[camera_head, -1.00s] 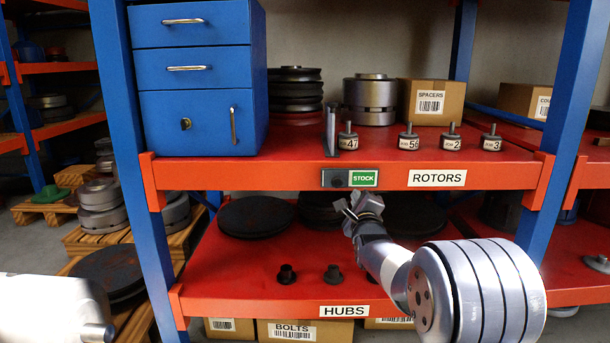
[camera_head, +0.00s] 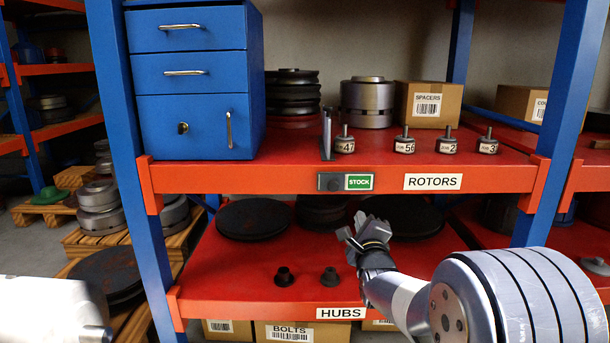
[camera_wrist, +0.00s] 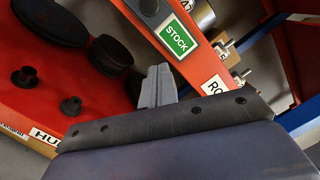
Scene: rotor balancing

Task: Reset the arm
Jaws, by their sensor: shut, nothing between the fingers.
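My gripper (camera_head: 352,240) is in front of the lower HUBS shelf, below the STOCK sign, with nothing in it. Its jaws look closed together in the wrist view (camera_wrist: 157,82). My arm comes in from the lower right. Small numbered rotors (camera_head: 404,144) stand in a row on the upper shelf (camera_head: 290,172), above and apart from my gripper. Two dark hubs (camera_head: 284,277) stand on the lower shelf (camera_head: 235,295) to the left of my gripper; they also show in the wrist view (camera_wrist: 70,105).
A blue drawer cabinet (camera_head: 190,80), dark discs and a SPACERS box (camera_head: 430,104) fill the upper shelf. Large dark discs (camera_head: 254,218) lie at the back of the lower shelf. A blue upright (camera_head: 125,150) stands at the left, another (camera_head: 560,120) at the right.

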